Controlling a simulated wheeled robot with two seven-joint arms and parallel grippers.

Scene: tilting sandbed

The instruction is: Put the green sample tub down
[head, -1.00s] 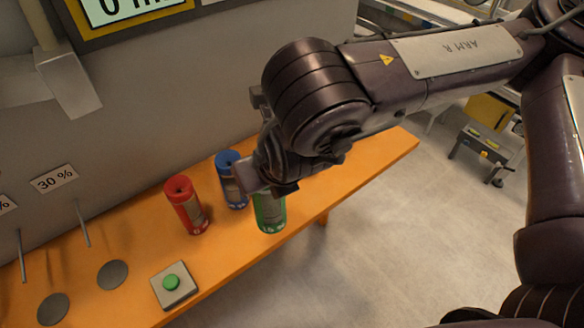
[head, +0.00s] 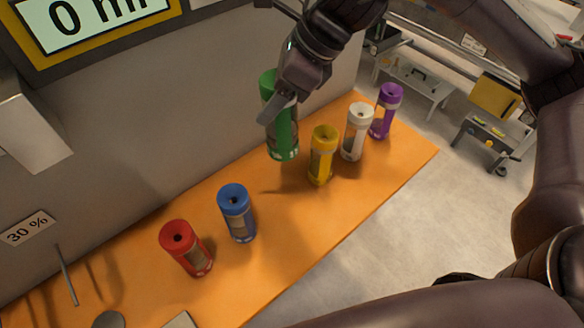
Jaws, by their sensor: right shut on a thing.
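The green sample tub (head: 283,135) is upright, or nearly so, in my right gripper (head: 280,104). The gripper is shut around its upper part, and a finger hides some of its side. The tub looks larger than the others and a dark shadow lies on the orange shelf (head: 290,222) below it, so it appears held above the shelf. In the picture it is between the blue tub (head: 237,215) and the yellow tub (head: 322,158), toward the wall. My left gripper is not in view.
A white tub (head: 355,134) and a purple tub (head: 385,113) stand right of the yellow one. A red tub (head: 187,250) stands left of the blue one. Bare shelf shows between blue and yellow. The grey wall (head: 130,150) rises behind.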

